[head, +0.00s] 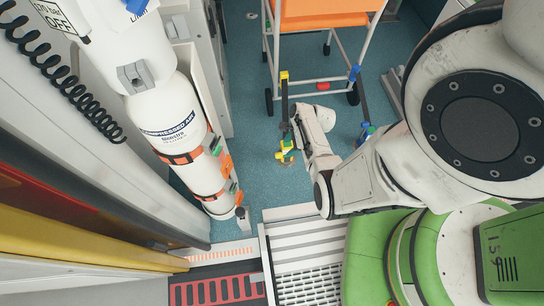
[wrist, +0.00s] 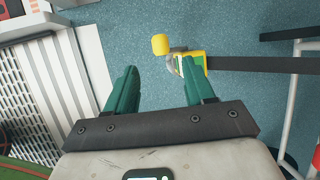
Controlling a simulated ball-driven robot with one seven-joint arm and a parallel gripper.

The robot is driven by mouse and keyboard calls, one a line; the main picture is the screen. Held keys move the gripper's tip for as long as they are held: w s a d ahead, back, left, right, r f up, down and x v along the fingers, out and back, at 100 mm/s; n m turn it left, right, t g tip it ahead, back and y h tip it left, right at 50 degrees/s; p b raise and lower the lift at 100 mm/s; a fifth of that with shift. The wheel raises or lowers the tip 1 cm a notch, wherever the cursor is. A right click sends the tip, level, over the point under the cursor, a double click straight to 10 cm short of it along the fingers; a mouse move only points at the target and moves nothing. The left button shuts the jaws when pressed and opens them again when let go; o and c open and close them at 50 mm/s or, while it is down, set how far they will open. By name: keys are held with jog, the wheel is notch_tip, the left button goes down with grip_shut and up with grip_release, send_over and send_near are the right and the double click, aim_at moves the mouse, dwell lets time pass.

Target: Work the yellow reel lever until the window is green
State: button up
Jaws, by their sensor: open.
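The yellow reel lever shows as a rounded yellow knob (wrist: 160,44) in the wrist view, just beyond my fingertips. Beside it is the yellow reel body (wrist: 205,60) with a grey curved metal part and some green on it. I cannot tell whether that green is the window. A black strap (wrist: 262,65) runs right from the reel. My gripper (wrist: 157,78) is open and empty, its green fingers apart and short of the knob. In the head view the yellow reel (head: 286,152) lies on the floor, close to the end of my arm, which partly hides the strap.
An orange-seated chair with a white frame (head: 325,12) stands beyond the reel. A white compressed-air cylinder (head: 172,125) is strapped at the left. A ribbed ramp (head: 303,245) lies in front. Blue floor (head: 240,150) is clear left of the reel.

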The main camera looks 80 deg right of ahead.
aim_at(280, 154)
jog(key=b+x, duration=0.5)
jog(key=x, duration=0.5)
jog(key=shift+f+b, duration=0.1)
jog(key=shift+b, duration=0.25)
grip_shut()
